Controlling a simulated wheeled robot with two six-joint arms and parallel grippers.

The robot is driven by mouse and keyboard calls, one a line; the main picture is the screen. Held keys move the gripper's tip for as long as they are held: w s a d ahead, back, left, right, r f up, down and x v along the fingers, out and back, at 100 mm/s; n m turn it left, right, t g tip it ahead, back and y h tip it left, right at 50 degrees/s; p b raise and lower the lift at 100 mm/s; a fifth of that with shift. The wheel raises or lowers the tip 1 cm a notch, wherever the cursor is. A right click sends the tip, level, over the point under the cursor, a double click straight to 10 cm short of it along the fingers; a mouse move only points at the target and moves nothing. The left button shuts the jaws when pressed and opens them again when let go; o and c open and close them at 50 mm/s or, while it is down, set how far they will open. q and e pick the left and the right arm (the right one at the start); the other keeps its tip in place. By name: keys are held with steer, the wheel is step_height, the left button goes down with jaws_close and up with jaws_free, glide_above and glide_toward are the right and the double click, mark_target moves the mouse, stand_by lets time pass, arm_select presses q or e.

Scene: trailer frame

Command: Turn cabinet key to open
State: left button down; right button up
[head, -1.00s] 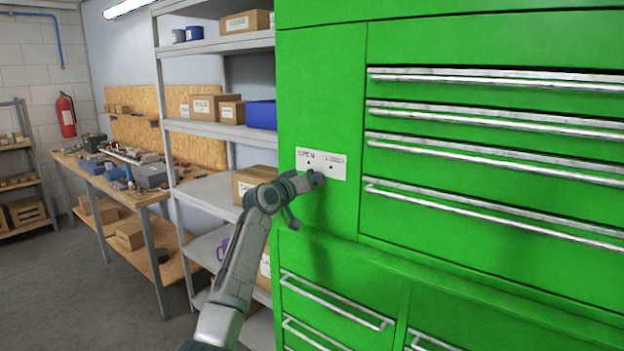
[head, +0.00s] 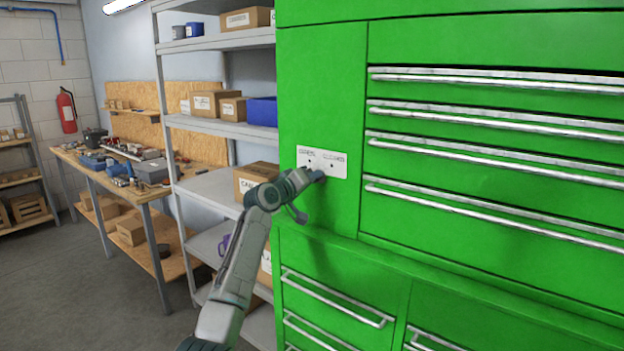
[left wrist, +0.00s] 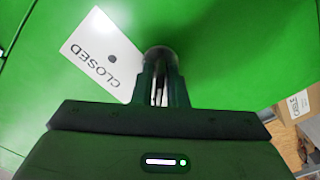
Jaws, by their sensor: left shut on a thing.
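The green cabinet (head: 322,60) stands on the right in the head view. A white label plate (head: 338,160) with two small dark dots is on its narrow left panel. In the left wrist view the plate (left wrist: 93,45) reads CLOSED, turned at an angle. My right gripper is out of view.
Several drawers with long metal handles (head: 490,152) are right of the panel, and a ledge (head: 400,264) runs below. A grey shelf with boxes (head: 215,186) stands close on the left. A workbench (head: 130,172) with tools is farther back. The floor at left is clear.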

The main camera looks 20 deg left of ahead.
arm_select(q)
steer(key=shift+f, duration=0.1)
steer(key=c, duration=1.6)
jaws_free()
steer(key=shift+o, duration=0.2)
steer(key=b+v, duration=0.4)
steer(key=v, duration=0.7)
